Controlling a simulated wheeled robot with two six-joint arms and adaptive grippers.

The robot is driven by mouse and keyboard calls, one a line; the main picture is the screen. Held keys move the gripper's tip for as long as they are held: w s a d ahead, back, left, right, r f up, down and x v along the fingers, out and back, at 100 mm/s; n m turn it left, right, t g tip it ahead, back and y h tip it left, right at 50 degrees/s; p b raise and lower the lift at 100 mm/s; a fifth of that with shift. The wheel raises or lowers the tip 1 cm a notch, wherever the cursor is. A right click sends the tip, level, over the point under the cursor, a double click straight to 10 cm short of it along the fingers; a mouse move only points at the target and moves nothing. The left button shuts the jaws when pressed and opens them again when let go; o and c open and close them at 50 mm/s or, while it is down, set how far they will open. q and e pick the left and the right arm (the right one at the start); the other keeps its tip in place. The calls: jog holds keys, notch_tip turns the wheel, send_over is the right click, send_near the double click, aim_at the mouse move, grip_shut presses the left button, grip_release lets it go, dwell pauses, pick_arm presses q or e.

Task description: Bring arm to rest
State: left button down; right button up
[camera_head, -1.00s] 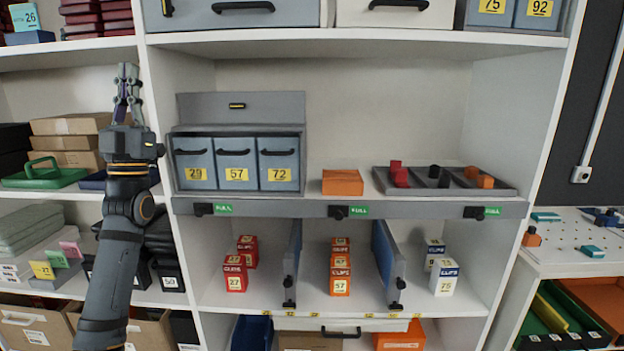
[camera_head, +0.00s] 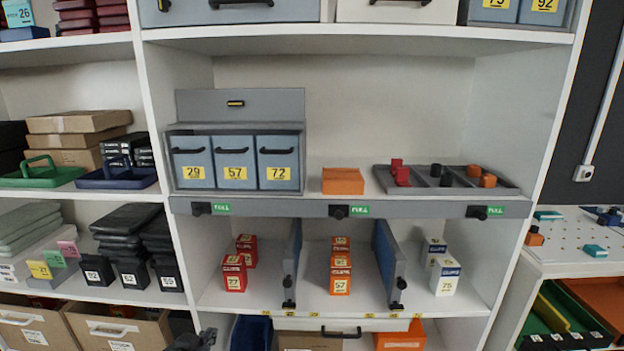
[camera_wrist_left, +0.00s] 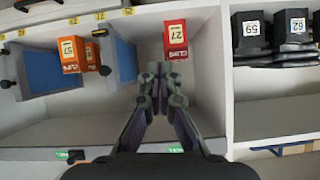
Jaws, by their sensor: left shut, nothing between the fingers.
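My left gripper (camera_wrist_left: 158,72) is shut and empty in the left wrist view, its two fingers together in front of the shelf. In the head view only a dark piece of my left gripper (camera_head: 206,337) shows at the bottom edge, low in front of the shelf unit. The wrist view is turned over, so the shelf appears upside down. A red clips box (camera_wrist_left: 175,40) labelled 27 is seen beyond the fingertips, apart from them. My right gripper is in neither view.
The shelf (camera_head: 330,300) holds red, orange and white boxes between blue dividers (camera_head: 293,265). Above stand grey-blue drawers (camera_head: 235,165), an orange box (camera_head: 343,181) and a sorting tray (camera_head: 445,180). Black boxes (camera_head: 132,275) and cartons (camera_head: 120,330) fill the left shelves.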

pick_arm(q)
jog(key=s+f+g+y, duration=0.1)
jog(key=s+f+g, duration=0.4)
jog(key=s, duration=0.6)
jog(key=s+f+g, duration=0.3)
jog(key=s+f, duration=0.3)
jog(key=s, duration=0.4)
jog(key=s+a+f+g+p, duration=0.1)
jog(key=s+a+f+p, duration=0.1)
jog(key=f, duration=1)
jog(key=s+a+f+g+p, duration=0.1)
jog(key=s+f+p, duration=0.2)
jog(key=f, duration=1)
jog(key=s+f+p, duration=0.1)
jog(key=s+f, duration=0.4)
jog(key=s, duration=0.3)
jog(key=s+a+f+n+p, duration=0.1)
jog(key=s+f, duration=0.5)
jog(key=s, duration=0.3)
jog(key=shift+a+g, duration=0.15)
jog(key=shift+g, duration=0.25)
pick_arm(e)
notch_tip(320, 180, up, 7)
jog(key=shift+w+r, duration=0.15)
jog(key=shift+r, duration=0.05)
